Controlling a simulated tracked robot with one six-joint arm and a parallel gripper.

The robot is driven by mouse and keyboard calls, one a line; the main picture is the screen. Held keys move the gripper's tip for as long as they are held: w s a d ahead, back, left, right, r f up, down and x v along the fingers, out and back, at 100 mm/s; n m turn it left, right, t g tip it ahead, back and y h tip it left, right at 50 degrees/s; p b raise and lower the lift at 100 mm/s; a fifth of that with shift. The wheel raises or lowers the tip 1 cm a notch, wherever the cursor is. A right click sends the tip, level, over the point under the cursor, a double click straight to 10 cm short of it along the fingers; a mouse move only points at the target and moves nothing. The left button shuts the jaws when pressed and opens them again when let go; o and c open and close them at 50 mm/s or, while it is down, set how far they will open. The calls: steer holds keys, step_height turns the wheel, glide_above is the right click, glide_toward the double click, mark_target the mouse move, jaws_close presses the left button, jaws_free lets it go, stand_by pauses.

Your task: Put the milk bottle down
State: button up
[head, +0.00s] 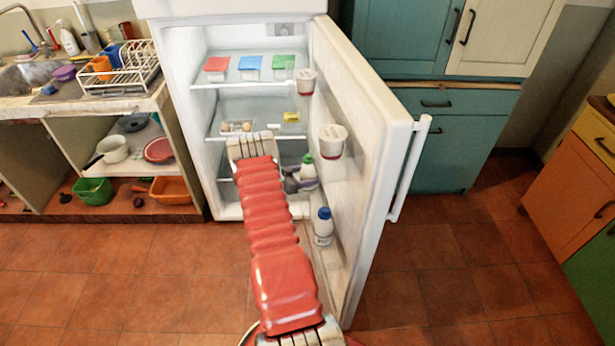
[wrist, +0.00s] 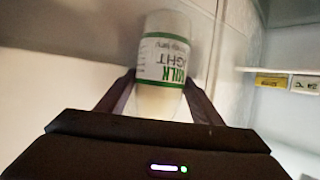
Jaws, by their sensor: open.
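A white milk bottle with a green cap (head: 308,168) is by the inner side of the open fridge door, partly covered by my gripper. In the wrist view the same bottle (wrist: 163,68), with a green and white label, is between my two fingers. My gripper (head: 292,184) is open around the bottle, one finger on each side. I cannot tell whether the fingers touch it, and what supports its base is hidden.
A second white bottle with a blue cap (head: 323,227) stands low in the door (head: 372,150). Two white and red cups (head: 332,141) are higher on the door. Coloured boxes (head: 250,65), eggs (head: 236,126) and a yellow item (head: 291,117) are on the fridge shelves.

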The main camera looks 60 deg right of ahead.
steer(key=v, duration=1.2)
stand_by(0.6)
